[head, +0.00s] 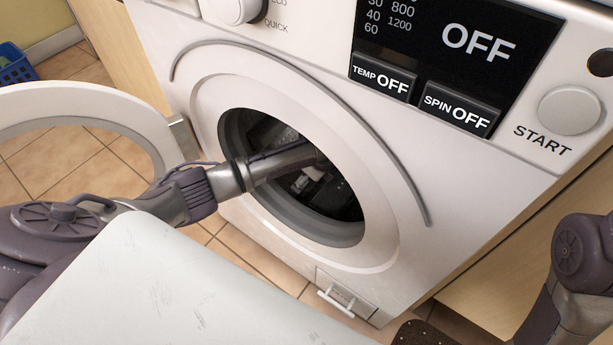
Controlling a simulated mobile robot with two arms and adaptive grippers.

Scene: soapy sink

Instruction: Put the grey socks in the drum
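The washing machine's drum (335,205) is seen through its round opening, dark inside. My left arm reaches in through the opening, and my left gripper (322,158) is inside the drum. It is dark and small there, so I cannot tell whether its fingers are open or shut. A small whitish thing (306,179) shows just below it; I cannot tell whether it is cloth or part of the drum. I cannot make out any grey socks. My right arm is at the lower right, and its gripper is out of view.
The round door (90,94) stands swung open to the left. A blue basket (16,68) with something green in it is on the tiled floor at the far left. A small flap (346,296) is low on the machine. A brown mat (422,334) shows at the bottom.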

